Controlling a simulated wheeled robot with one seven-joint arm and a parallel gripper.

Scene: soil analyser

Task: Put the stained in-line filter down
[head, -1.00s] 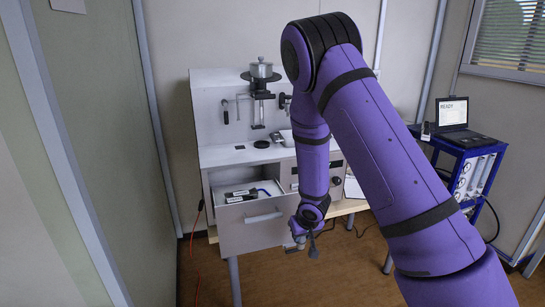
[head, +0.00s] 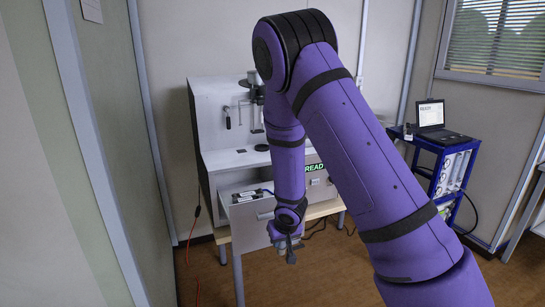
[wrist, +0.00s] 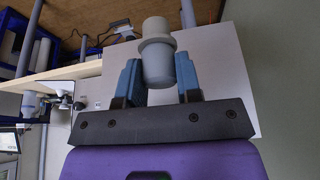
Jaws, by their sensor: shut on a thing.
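The in-line filter (wrist: 157,28) is a small grey cylinder with a paler, wider collar and top. In the wrist view it stands between the two blue fingers of my gripper (wrist: 158,66), which is shut on it. No clear stain shows on the side I see. The filter is too small to make out there.
The white analyser (head: 222,117) stands behind with its drawer (head: 252,223) pulled out; dark items (head: 244,196) lie inside. It sits on a wooden-topped table (head: 324,209). A blue cart (head: 446,188) with a laptop (head: 432,116) stands at the right. Floor in front is clear.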

